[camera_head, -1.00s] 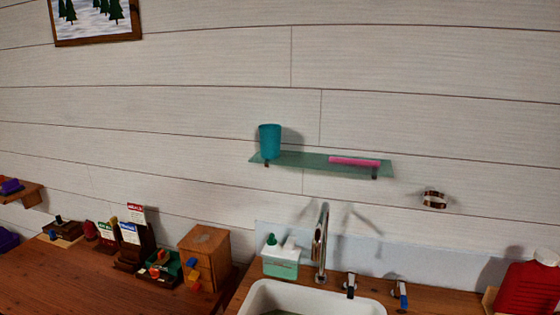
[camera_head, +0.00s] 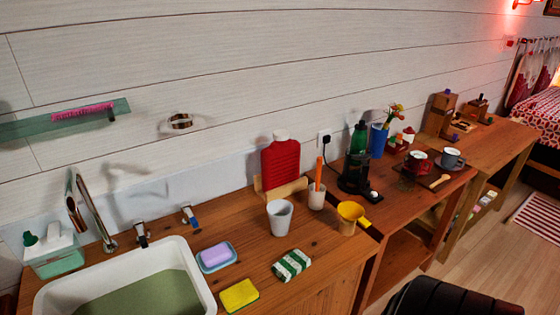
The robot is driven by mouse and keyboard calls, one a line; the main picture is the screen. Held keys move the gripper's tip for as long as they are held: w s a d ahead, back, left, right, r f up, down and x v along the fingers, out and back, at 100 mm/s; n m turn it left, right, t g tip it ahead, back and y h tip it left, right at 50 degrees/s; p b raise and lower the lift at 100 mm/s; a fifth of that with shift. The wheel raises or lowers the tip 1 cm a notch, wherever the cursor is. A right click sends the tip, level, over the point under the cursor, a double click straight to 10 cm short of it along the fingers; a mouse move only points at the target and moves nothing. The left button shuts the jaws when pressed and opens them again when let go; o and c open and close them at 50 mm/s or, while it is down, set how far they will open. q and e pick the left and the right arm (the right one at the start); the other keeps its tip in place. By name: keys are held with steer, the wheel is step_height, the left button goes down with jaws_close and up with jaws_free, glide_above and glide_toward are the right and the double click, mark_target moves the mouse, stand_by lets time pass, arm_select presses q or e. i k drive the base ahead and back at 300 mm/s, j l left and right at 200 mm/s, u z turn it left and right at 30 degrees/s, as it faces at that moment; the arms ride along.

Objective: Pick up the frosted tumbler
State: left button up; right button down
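A pale, whitish tumbler (camera_head: 280,218) stands upright on the wooden counter, right of the sink; it looks like the frosted tumbler. A second, smaller pale cup (camera_head: 316,197) with an orange stick in it stands just to its right and behind. A yellow scoop-like cup (camera_head: 350,216) stands further right. Neither of my grippers is in view.
A white sink (camera_head: 195,268) with a tap (camera_head: 85,205) is at left. A glass shelf (camera_head: 30,125) hangs above left.

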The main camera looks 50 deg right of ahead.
mark_target(279, 211)
steer(key=z, duration=1.45)
steer(key=i+l+u, duration=0.15)
steer(key=l+u, duration=0.15)
steer(key=i+l+u, duration=0.1)
steer(key=l+u, duration=0.2)
steer(key=l, duration=0.25)
steer(key=l+u, duration=0.3)
steer(key=l, duration=0.15)
